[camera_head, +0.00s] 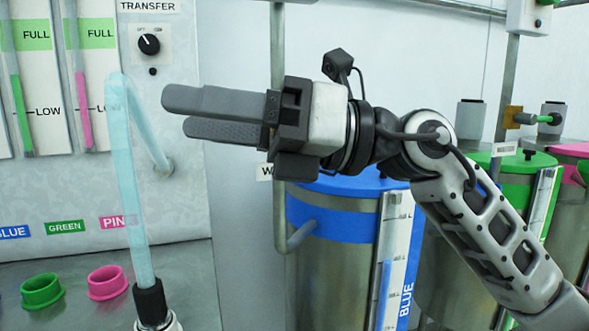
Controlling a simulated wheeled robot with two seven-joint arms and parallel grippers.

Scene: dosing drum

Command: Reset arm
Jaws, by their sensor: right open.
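My right gripper (172,114) reaches in from the right and points left, in front of the grey panel. Its two dark fingers are slightly apart and nothing shows between them. The fingertips are just right of a translucent light-blue hose (130,190) in the picture; I cannot tell the gap in depth. My left gripper is not in view.
The hose arches from a panel port down to a black fitting (151,303). Green (41,291) and pink (107,283) ring ports sit on the ledge. A transfer knob (149,44) is on the panel. A blue-banded drum (330,270) and a green-lidded drum (522,162) stand behind my arm.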

